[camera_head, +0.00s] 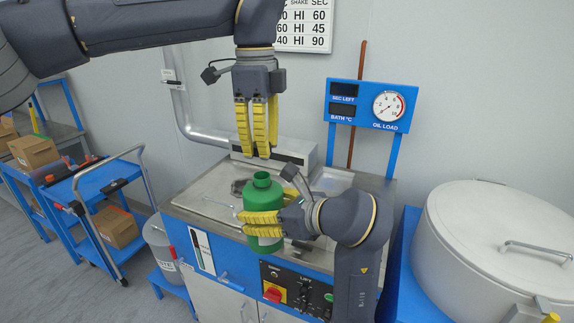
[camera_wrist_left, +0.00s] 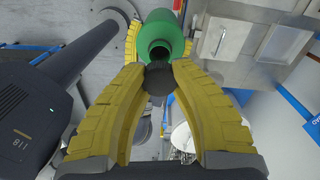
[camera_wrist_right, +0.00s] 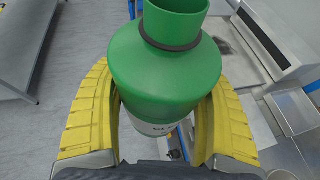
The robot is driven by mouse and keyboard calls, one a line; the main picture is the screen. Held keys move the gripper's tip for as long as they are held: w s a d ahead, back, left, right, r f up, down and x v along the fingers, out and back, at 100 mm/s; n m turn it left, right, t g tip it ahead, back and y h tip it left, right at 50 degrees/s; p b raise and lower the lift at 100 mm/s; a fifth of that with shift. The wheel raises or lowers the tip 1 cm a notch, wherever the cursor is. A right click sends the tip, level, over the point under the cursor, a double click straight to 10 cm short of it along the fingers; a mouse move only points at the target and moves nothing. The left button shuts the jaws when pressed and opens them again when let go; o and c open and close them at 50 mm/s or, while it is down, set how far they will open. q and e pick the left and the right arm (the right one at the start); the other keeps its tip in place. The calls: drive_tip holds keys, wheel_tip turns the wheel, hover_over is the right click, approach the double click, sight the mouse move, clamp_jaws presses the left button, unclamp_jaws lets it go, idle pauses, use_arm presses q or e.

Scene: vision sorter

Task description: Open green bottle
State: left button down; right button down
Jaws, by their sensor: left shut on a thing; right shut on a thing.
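The green bottle (camera_head: 262,194) stands upright above the worktop, its round mouth uncovered. My right gripper (camera_head: 243,224) is shut around its body from the right; the right wrist view shows the bottle (camera_wrist_right: 165,75) between both yellow fingers, with a dark ring around its neck. My left gripper (camera_head: 257,156) points down above the bottle, apart from it. In the left wrist view it is shut on a small dark cap (camera_wrist_left: 160,82), with the open bottle neck (camera_wrist_left: 160,50) beyond.
The worktop (camera_head: 200,199) has a control panel (camera_head: 295,290) on its front. A blue gauge board (camera_head: 370,104) stands behind at right. A large grey lidded drum (camera_head: 480,240) is at far right.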

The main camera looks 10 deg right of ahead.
sight(265, 192)
drive_tip(key=shift+w+r, duration=0.1)
drive_tip(key=shift+r, duration=0.1)
drive_tip(key=shift+w+d+r, duration=0.1)
drive_tip(key=shift+w+r, duration=0.05)
drive_tip(key=shift+r, duration=0.4)
drive_tip(key=shift+w+d+r, duration=0.1)
drive_tip(key=shift+w+r, duration=0.05)
drive_tip(key=shift+r, duration=0.4)
drive_tip(key=shift+w+d+r, duration=0.1)
drive_tip(key=shift+w+r, duration=0.3)
drive_tip(key=shift+r, duration=0.1)
drive_tip(key=w+d+r+m+t+h, duration=0.35)
drive_tip(key=w+d+m+h, duration=0.55)
drive_tip(key=w+d, duration=0.8)
drive_tip(key=w+d+m+g+h, duration=0.1)
drive_tip(key=d+m+g+h, duration=1)
drive_tip(key=d, duration=1.1)
wheel_tip(265, 192, down, 20)
drive_tip(key=m+t+h, duration=0.1)
drive_tip(key=t, duration=0.1)
drive_tip(key=shift+m, duration=0.4)
drive_tip(key=shift+d, duration=0.1)
